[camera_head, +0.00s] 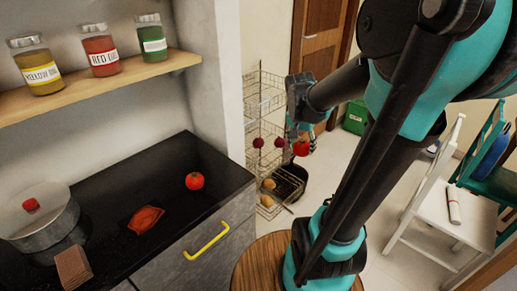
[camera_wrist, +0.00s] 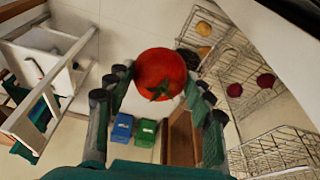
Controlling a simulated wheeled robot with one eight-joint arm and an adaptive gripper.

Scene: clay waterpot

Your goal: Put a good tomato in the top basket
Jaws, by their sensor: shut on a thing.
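My gripper (camera_head: 300,136) is shut on a round red tomato (camera_head: 301,148), held in the air just right of the wire rack. In the wrist view the tomato (camera_wrist: 160,70), with its green stem, sits between my two fingers (camera_wrist: 158,90). The top basket (camera_head: 263,88) of the rack looks empty; it also shows in the wrist view (camera_wrist: 278,152) at the lower right, apart from the tomato. Another smooth red tomato (camera_head: 195,181) rests on the black counter. A flat, wrinkled orange-red thing (camera_head: 146,219) lies left of it; I cannot tell what it is.
The middle basket holds dark red onions (camera_head: 258,143); the bottom one holds potatoes (camera_head: 267,202). A pot (camera_head: 40,220) stands on the counter, and jars (camera_head: 100,56) on the shelf. A wooden stool (camera_head: 262,265) and white chair (camera_head: 440,205) stand on the floor.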

